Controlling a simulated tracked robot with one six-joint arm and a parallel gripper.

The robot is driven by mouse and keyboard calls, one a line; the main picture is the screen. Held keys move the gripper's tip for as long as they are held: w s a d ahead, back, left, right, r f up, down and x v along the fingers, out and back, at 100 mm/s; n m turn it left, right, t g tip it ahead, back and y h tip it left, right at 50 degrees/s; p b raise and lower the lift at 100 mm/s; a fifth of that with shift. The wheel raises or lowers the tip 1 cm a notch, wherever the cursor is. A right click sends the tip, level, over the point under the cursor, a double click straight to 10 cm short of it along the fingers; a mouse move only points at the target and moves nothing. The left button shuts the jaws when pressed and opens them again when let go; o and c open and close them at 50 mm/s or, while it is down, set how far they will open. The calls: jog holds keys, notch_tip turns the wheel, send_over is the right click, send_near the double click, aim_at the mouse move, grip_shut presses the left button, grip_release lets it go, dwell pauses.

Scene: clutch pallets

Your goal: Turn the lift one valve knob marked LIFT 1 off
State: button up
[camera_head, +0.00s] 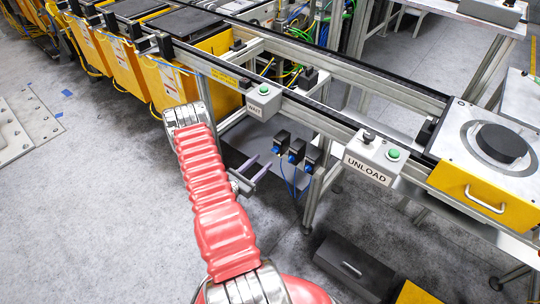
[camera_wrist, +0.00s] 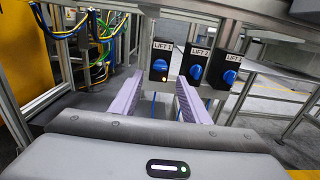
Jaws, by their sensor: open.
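The LIFT 1 valve is a black box with a blue knob (camera_wrist: 159,67) under a white label (camera_wrist: 163,46) in the wrist view. A small orange light shows below its knob. In the head view its blue knob (camera_head: 276,149) is the leftmost of three under the conveyor rail. My gripper (camera_wrist: 159,80) is open, its two pale purple fingers reaching toward the LIFT 1 valve, one on each side in the picture. No contact with the knob is visible. In the head view my gripper (camera_head: 261,167) is just in front of and below the valve.
The LIFT 2 knob (camera_wrist: 196,72) and LIFT 3 knob (camera_wrist: 230,77) are close to the right. Cables and hoses (camera_wrist: 98,45) hang at the left. The conveyor rail (camera_head: 330,122) runs above, with an UNLOAD button box (camera_head: 371,157) on it.

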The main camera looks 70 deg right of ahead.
aim_at(275, 150)
jog(key=x, duration=0.6)
jog(key=shift+d, duration=0.2)
jog(key=shift+s, duration=0.15)
jog(key=shift+c, duration=0.2)
jog(key=c, duration=1)
